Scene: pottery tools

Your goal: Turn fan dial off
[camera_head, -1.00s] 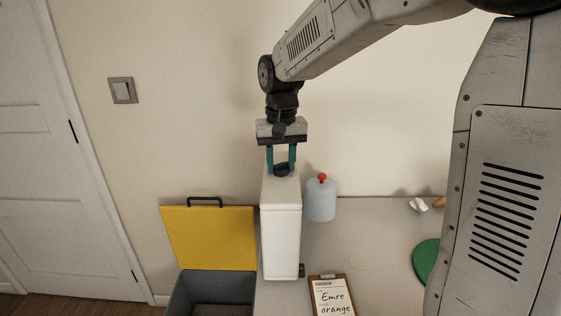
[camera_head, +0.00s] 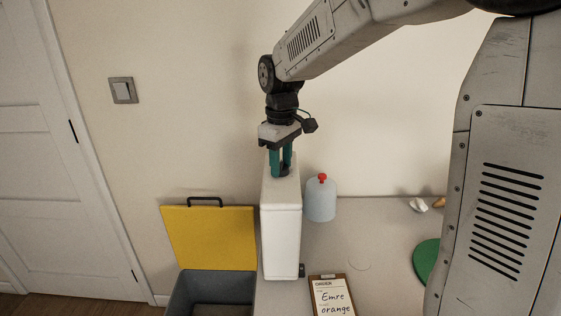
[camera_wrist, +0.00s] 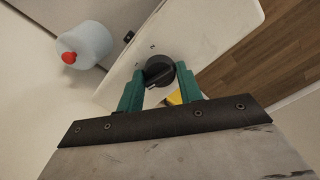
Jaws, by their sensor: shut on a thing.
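The fan dial (camera_wrist: 159,72) is a round black knob on the top face of a tall white box-shaped unit (camera_head: 281,240), which stands at the table's left end. My gripper (camera_head: 281,172) points straight down onto the top of this unit, and its green fingers are shut on the dial. In the wrist view my gripper (camera_wrist: 160,80) has one finger on each side of the knob. In the head view the fingers hide most of the dial.
A pale blue bottle with a red knob (camera_head: 321,198) stands just right of the unit. A grey bin (camera_head: 209,291) with a raised yellow lid (camera_head: 210,238) is at left. A green disc (camera_head: 427,262) lies at right.

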